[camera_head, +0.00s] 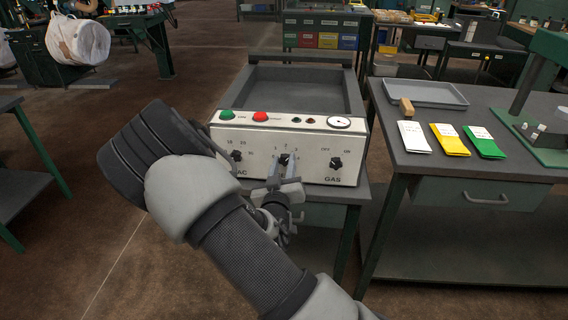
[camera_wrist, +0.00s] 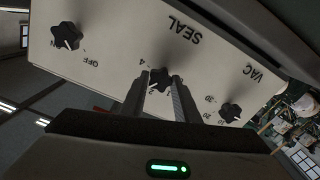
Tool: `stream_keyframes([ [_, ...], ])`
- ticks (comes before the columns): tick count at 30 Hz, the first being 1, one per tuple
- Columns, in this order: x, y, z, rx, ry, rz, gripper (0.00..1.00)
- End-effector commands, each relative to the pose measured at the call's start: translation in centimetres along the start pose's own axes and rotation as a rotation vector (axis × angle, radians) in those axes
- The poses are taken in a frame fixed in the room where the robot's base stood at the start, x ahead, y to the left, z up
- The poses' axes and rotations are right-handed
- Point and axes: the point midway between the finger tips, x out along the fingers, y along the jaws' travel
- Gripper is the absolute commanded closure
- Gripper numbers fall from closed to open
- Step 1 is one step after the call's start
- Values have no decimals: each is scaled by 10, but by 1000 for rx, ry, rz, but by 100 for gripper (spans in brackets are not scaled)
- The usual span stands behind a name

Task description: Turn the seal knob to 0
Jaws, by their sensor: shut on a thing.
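The seal knob (camera_wrist: 160,78) is a black lobed knob in the middle of the white panel. In the wrist view, which shows the panel upside down, it sits between my two fingers under the SEAL label. My gripper (camera_wrist: 160,90) is shut on it. In the head view my gripper (camera_head: 283,166) is at the panel's middle and the seal knob (camera_head: 283,158) is partly hidden by the fingers. A white pointer mark shows on the knob, but I cannot tell the exact number it points at. A 4 is legible beside it.
The VAC knob (camera_wrist: 230,112) and the GAS knob (camera_head: 336,163) flank the seal knob. Green (camera_head: 227,115) and red (camera_head: 260,116) buttons and a gauge (camera_head: 339,122) lie along the panel's top. A bench (camera_head: 400,172) with a tray (camera_head: 450,94) and cards stands to the right.

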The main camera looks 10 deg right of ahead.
Motion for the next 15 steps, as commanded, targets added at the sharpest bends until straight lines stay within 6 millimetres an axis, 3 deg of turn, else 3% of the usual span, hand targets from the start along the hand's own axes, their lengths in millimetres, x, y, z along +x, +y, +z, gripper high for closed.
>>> stream_keyframes([
  [15, -1, -1, 0, -494, -1, 0, 94],
])
